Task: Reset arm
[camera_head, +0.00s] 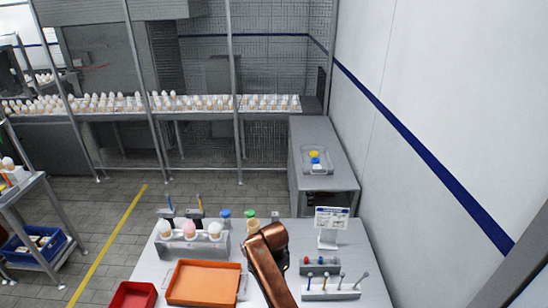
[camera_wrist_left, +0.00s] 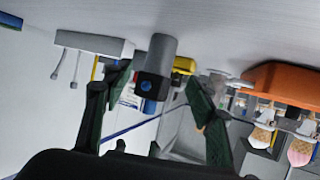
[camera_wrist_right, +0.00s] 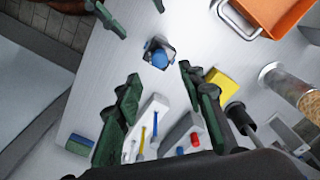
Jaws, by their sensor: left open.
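My left gripper (camera_wrist_left: 160,86) shows in the left wrist view with its dark green fingers spread apart. A grey block with a blue dot (camera_wrist_left: 155,66) appears between them; I cannot tell how far off it is. My right gripper (camera_wrist_right: 160,73) shows in the right wrist view, fingers apart and nothing between the tips. A small blue-topped object (camera_wrist_right: 158,53) lies just beyond them. In the head view a copper-coloured arm link of mine (camera_head: 265,262) reaches over the white table (camera_head: 262,296). Neither gripper's fingers are clear there.
The table holds a rack (camera_head: 185,248) with three topped cones, an orange tray (camera_head: 203,283), a red tray (camera_head: 133,296), a sign stand (camera_head: 330,228) and a tool holder (camera_head: 331,292). A side counter (camera_head: 335,182) stands behind. A wall closes the right side.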

